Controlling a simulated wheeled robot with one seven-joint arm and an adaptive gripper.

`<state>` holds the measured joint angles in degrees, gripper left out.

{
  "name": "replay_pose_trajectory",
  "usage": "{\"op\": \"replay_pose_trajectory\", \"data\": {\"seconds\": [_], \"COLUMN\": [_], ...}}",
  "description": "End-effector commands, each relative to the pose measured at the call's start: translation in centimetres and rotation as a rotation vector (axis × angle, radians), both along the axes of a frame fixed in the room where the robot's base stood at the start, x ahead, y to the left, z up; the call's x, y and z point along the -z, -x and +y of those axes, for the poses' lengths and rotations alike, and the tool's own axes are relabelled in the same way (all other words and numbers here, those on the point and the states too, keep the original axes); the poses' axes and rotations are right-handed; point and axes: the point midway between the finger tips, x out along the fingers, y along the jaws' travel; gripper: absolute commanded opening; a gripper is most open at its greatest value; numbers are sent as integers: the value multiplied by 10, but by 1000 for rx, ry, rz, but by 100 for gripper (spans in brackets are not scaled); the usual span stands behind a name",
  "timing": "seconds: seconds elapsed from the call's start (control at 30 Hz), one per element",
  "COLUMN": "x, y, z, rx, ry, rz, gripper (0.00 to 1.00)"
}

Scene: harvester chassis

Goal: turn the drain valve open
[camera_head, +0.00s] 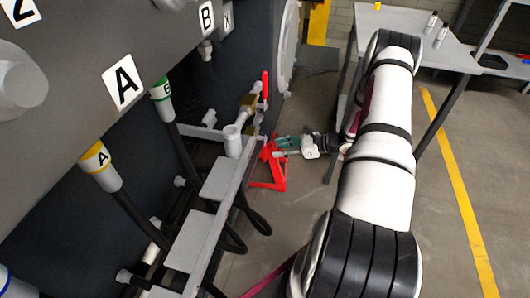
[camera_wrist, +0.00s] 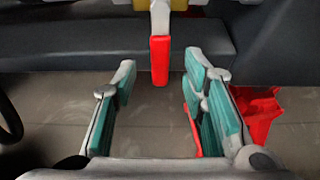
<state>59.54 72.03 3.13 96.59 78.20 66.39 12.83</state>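The drain valve has a brass-coloured body (camera_head: 249,103) and a red lever (camera_head: 265,84). In the head view the lever stands upright beside the chassis. In the wrist view the red-tipped lever (camera_wrist: 160,60) is at the top centre, with a bit of the yellow valve body (camera_wrist: 178,5) above it. My gripper (camera_head: 281,147) is below the lever in the head view. In the wrist view my gripper (camera_wrist: 160,66) is open, its teal-padded fingers on either side of the lever's line of sight. Nothing is held, and I see no contact with the lever.
A red stand (camera_head: 268,172) is on the floor close to my gripper; its red parts also show behind the right finger in the wrist view (camera_wrist: 258,110). Grey chassis rails and black hoses (camera_head: 258,215) lie to the left. A grey table (camera_head: 400,25) stands behind my arm.

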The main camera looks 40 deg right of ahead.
Motion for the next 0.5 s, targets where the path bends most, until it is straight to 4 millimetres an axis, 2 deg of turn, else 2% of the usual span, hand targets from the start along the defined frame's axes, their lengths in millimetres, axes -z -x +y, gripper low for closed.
{"op": "replay_pose_trajectory", "data": {"seconds": [0.2, 0.5], "x": [17, 25], "y": [-29, -47], "z": [23, 37], "rx": [-4, -1], "ry": [1, 2], "rz": [0, 0], "gripper": [39, 39]}}
